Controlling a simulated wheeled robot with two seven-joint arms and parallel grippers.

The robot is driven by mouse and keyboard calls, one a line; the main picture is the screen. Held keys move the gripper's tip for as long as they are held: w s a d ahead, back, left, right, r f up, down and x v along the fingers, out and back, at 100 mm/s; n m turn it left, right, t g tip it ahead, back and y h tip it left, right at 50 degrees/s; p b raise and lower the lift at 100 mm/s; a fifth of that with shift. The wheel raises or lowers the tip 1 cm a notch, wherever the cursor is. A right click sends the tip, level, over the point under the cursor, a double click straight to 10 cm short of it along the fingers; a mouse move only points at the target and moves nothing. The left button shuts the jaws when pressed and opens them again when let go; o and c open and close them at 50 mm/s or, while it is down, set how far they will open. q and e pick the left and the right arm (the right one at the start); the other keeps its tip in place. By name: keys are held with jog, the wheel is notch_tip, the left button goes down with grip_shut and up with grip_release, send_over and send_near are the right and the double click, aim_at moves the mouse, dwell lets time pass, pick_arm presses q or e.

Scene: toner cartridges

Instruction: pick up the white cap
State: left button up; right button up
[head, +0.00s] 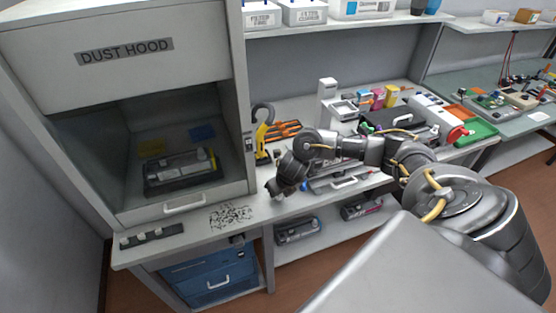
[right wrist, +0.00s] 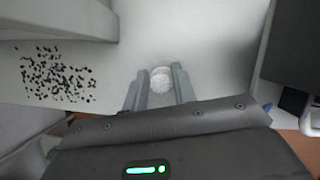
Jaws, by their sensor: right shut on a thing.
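The white cap (right wrist: 161,80) shows in the right wrist view as a small, pale round piece between my right fingertips (right wrist: 160,88). My right gripper is shut on it, over the white bench top. In the head view my right gripper (head: 273,189) is at the bench's front part, just right of the dust hood; the cap cannot be made out there. My left gripper is in neither view.
The dust hood (head: 125,52) stands at the left, with a cartridge (head: 180,170) inside. Black specks (head: 230,217) cover the bench before it. A dark strip with small pale pieces (head: 152,235) lies at the front left. A yellow-and-black tool (head: 262,135) stands behind my gripper.

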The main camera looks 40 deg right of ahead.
jog(key=shift+r, duration=0.5)
jog(key=s+a+r+p, duration=0.4)
jog(key=s+r+p, duration=0.1)
jog(key=s+r, duration=0.6)
jog(key=shift+s+r+p, duration=0.25)
jog(key=shift+s+p, duration=0.05)
jog(key=shift+s, duration=0.9)
jog(key=shift+a, duration=0.1)
